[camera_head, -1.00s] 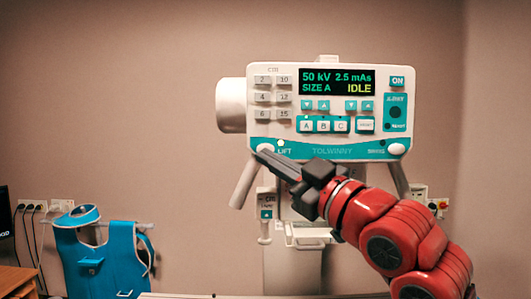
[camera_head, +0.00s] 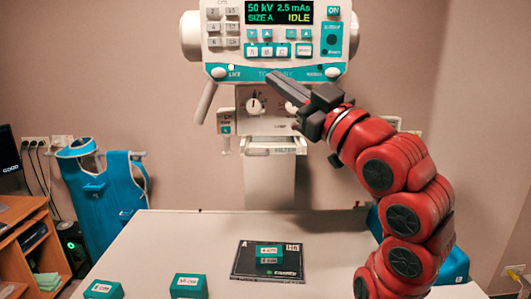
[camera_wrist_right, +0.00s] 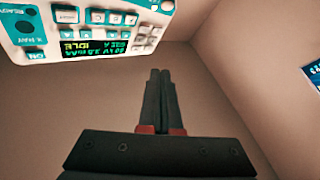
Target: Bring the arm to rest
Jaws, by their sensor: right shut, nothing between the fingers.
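My right arm is red and comes in from the right in the head view. Its right gripper (camera_head: 272,78) is raised in front of the lower edge of the white and teal control panel (camera_head: 222,42). The fingers are shut with nothing between them. I cannot tell whether they touch the panel. In the right wrist view the closed fingers (camera_wrist_right: 159,76) point at bare wall, and the panel (camera_wrist_right: 30,51) is upside down at the upper left. Its display reads 50 kV, 2.5 mAs, SIZE A, IDLE. My left gripper is not in view.
A pale table (camera_head: 215,238) lies below, with a black plate (camera_head: 243,262) carrying a teal block (camera_head: 269,250). Two more teal blocks (camera_head: 189,286) (camera_head: 103,290) are at the front left. A blue apron (camera_head: 105,195) hangs at left beside a wooden desk (camera_head: 40,250).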

